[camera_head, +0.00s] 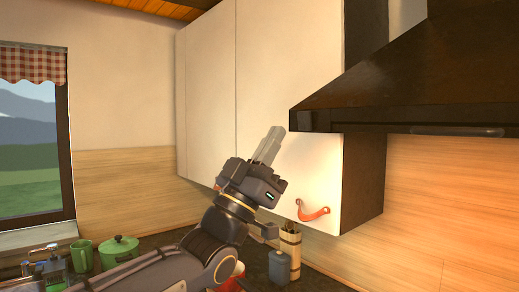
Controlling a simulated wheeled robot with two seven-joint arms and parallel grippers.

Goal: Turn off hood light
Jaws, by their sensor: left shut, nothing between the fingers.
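The black range hood (410,85) fills the upper right, with a dark front band along its lower edge. A long thin strip (457,131) shows on that band at the right; I cannot tell whether it is a control or a light. No lit lamp shows under the hood. My left gripper (275,135) is shut and empty, pointing up and right. In the picture it is just left of the hood's left corner and in front of a white cabinet door. I cannot tell the depth gap. My right gripper is out of view.
Below are a green pot (119,251), a green mug (81,256), a grey canister (279,267) and a wooden holder (291,246). A window (30,145) is at left.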

